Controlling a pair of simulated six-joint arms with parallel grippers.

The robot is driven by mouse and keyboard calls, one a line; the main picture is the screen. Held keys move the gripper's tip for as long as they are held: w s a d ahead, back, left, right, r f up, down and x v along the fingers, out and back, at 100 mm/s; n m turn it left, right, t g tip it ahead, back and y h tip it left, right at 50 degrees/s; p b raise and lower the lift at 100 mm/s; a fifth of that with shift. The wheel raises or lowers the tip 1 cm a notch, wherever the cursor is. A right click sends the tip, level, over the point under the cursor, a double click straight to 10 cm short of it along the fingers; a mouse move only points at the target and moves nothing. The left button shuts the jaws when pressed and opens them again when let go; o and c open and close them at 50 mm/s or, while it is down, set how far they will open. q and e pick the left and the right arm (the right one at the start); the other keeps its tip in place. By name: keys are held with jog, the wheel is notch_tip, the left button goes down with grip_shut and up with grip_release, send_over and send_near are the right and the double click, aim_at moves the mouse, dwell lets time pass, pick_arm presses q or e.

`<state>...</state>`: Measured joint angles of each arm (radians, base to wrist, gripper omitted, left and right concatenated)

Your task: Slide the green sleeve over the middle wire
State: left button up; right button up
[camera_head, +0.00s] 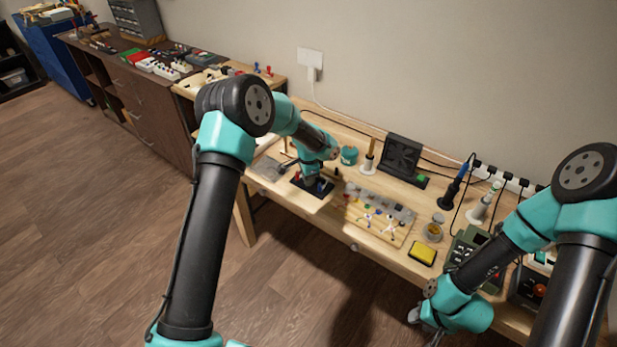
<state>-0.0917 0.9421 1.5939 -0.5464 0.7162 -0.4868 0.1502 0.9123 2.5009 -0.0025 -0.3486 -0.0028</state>
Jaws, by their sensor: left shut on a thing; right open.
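My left gripper (311,181) is low over a small dark mat (325,192) at the left of the workbench. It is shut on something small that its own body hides. Small red and blue bits show beside it. The wooden board (395,238) to its right carries several small coloured parts and short wires (381,222). They are too small to single out the middle wire. I cannot make out the green sleeve for certain. My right gripper (424,322) is open and empty, at the bench's front edge, right of the board.
A yellow sponge (422,252) and a small jar (434,231) stand right of the board. Behind are a dark fan-like box (401,155), a blue-handled iron in its stand (455,186) and cables. A green meter (468,247) sits near my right arm.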

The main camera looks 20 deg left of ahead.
pick_arm(q)
jog(key=shift+f, duration=0.25)
dwell(0.6)
jog(key=o, duration=0.7)
jog(key=shift+o, duration=0.6)
jog(key=o, duration=0.3)
jog(key=shift+r, duration=0.1)
jog(key=shift+r, duration=4.4)
